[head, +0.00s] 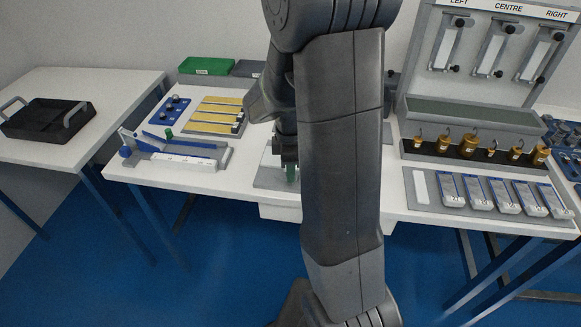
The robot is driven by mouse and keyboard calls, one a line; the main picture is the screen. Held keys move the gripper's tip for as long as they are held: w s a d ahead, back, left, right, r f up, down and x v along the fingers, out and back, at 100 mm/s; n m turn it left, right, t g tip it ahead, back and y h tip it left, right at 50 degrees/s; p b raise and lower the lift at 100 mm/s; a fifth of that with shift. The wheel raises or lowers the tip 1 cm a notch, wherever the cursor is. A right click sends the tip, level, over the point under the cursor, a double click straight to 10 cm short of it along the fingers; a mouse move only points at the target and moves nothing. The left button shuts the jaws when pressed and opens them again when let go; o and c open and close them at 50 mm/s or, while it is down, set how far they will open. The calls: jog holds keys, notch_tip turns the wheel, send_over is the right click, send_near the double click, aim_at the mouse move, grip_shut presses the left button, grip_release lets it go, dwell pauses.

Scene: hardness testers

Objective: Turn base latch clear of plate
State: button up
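My gripper (287,150) points down over a light grey plate (268,178) at the front middle of the white table. My own arm stands in front and hides most of this spot. A small green part (292,172) shows just below the gripper; I cannot tell whether the fingers touch it or whether it is the base latch. I cannot tell whether the fingers are open or shut.
Left on the table are a blue-and-grey fixture (180,152), yellow strips (215,115) and a green bin (207,66). Right are brass weights (468,145), several grey-and-blue testers (480,193) and a labelled rack (470,75). A black tray (48,121) sits on the left table.

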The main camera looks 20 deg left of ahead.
jog(key=shift+o, duration=0.6)
notch_tip(320, 180, up, 14)
jog(key=shift+p, duration=0.35)
jog(key=shift+f, duration=0.15)
notch_tip(320, 180, down, 14)
jog(key=shift+r+b, duration=0.1)
jog(key=shift+b, duration=0.25)
jog(key=shift+r, duration=0.1)
dwell(0.4)
